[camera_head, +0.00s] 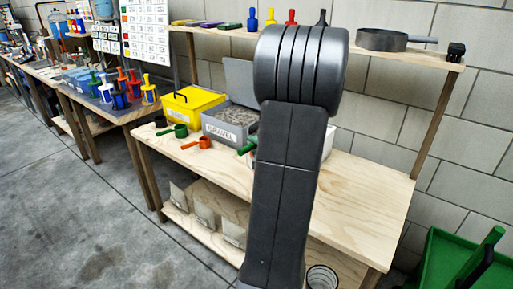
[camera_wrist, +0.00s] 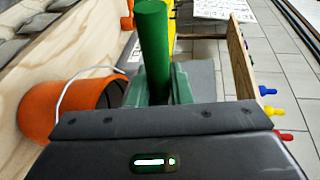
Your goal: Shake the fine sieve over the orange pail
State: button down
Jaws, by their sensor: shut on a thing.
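My gripper (camera_wrist: 158,88) is shut on a green round handle in the wrist view, which I take for the handle of the fine sieve (camera_wrist: 153,35). The sieve's mesh does not show. The orange pail (camera_wrist: 62,108) is at the left of the wrist view, beside my gripper, with a thin pale wire bail; its inside is only partly seen. In the head view my arm covers the middle of the bench and hides my gripper and the pail. A green piece (camera_head: 247,147) shows at the arm's left edge; I cannot tell whether it is the held handle.
The wooden bench (camera_head: 365,180) is clear to the right of my arm. A grey gravel bin (camera_head: 228,136), a yellow bin (camera_head: 190,110), an orange scoop (camera_head: 203,142) and a green scoop (camera_head: 178,131) stand left. A shelf above holds a grey pan (camera_head: 382,41). A green bin (camera_head: 440,262) is lower right.

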jog(key=shift+f+b, duration=0.6)
jog(key=shift+f, duration=0.05)
